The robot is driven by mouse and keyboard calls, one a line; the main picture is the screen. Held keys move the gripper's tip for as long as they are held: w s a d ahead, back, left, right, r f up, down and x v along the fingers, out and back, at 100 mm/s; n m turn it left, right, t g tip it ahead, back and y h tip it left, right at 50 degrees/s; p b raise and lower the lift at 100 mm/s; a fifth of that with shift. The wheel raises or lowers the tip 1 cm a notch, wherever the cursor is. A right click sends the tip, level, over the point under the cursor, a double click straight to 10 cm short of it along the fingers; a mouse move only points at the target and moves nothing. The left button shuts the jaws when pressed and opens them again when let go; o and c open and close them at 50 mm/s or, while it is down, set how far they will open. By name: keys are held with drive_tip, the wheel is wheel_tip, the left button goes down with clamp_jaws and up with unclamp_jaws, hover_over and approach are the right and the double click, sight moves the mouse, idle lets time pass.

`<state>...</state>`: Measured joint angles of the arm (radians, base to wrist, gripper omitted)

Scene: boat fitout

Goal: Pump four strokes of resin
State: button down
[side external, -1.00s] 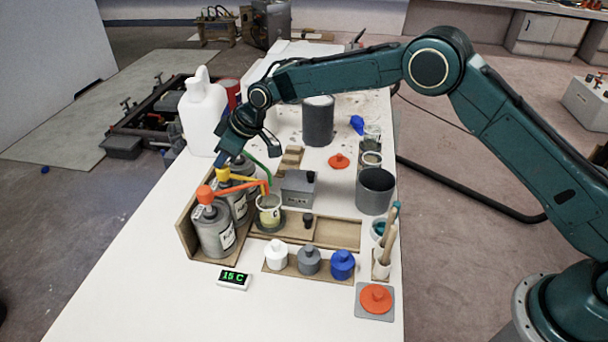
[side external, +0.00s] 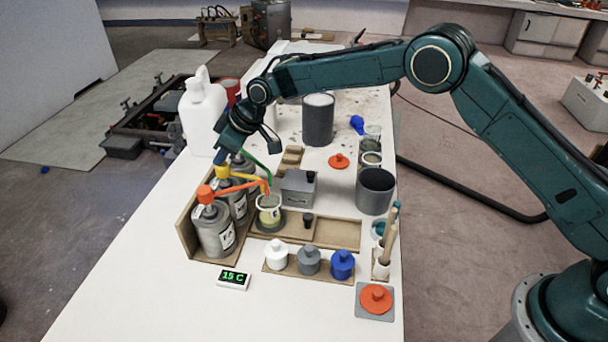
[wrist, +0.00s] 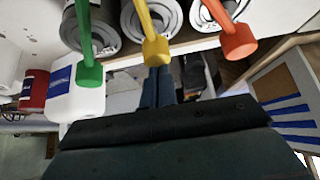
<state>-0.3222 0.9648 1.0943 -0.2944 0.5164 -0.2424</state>
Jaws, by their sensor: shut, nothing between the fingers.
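Three grey resin bottles with pump heads stand in a wooden rack: an orange pump (side external: 205,194) in front, a yellow pump (side external: 222,172) in the middle and a green pump (side external: 262,167) behind. Their spouts reach over a small cup (side external: 269,205) with yellowish contents. My gripper (side external: 219,156) is shut and empty, pointing down just above the yellow pump head. In the wrist view its fingers (wrist: 160,86) line up with the yellow head (wrist: 157,50); I cannot tell whether they touch. The green (wrist: 89,75) and orange (wrist: 238,40) heads lie on either side.
A white jug (side external: 203,115) stands close behind my gripper. A grey box (side external: 297,189), a dark open pot (side external: 375,190) and a row of small white, grey and blue bottles (side external: 309,261) stand around the cup. A display (side external: 233,279) reads 15 C. The table's front left is clear.

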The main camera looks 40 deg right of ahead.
drive_tip(key=shift+r, duration=1.15)
drive_tip(key=shift+r, duration=1.5)
